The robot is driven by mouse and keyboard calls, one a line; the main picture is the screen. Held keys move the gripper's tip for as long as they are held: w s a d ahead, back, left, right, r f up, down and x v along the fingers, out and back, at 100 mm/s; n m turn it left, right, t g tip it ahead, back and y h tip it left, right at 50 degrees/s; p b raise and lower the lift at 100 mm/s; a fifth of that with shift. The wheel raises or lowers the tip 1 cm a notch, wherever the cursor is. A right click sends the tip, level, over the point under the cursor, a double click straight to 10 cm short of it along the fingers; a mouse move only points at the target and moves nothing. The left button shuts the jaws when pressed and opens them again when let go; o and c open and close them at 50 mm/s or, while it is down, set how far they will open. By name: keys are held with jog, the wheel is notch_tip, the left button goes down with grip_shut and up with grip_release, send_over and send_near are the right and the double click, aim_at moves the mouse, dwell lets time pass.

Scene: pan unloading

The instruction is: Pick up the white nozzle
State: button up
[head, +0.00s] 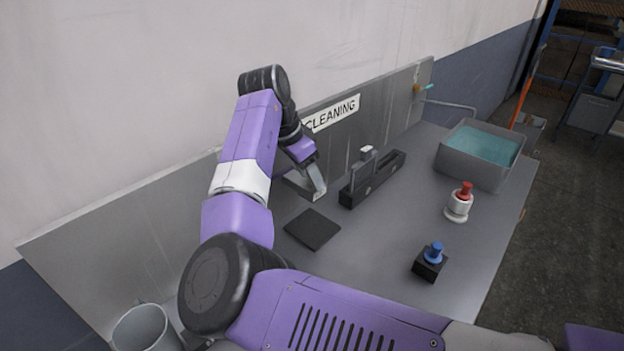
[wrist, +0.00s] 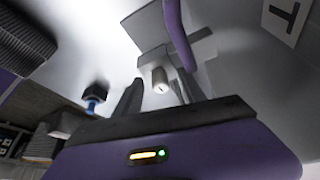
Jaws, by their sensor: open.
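A small white piece (head: 367,150), which looks like the white nozzle, stands at the top of a grey upright block in the long dark holder (head: 374,180). In the wrist view, a short white cylinder (wrist: 160,80) with a dark spot on its end shows between and beyond my fingers; I take it for the same nozzle, but cannot be sure. My gripper (head: 317,188) is open and empty, to the left of the holder and above the bench. It also shows at the bottom of the wrist view (wrist: 158,94). The gap to the nozzle is hard to judge.
A dark flat pad (head: 313,230) lies below my gripper. A red nozzle (head: 466,190) on a white base (head: 457,209) and a blue nozzle (head: 434,251) on a black block (head: 429,267) stand to the right. A water basin (head: 463,168) is at the back right. The wall panel is close behind.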

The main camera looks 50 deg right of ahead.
grip_shut()
jog(key=shift+r, duration=0.15)
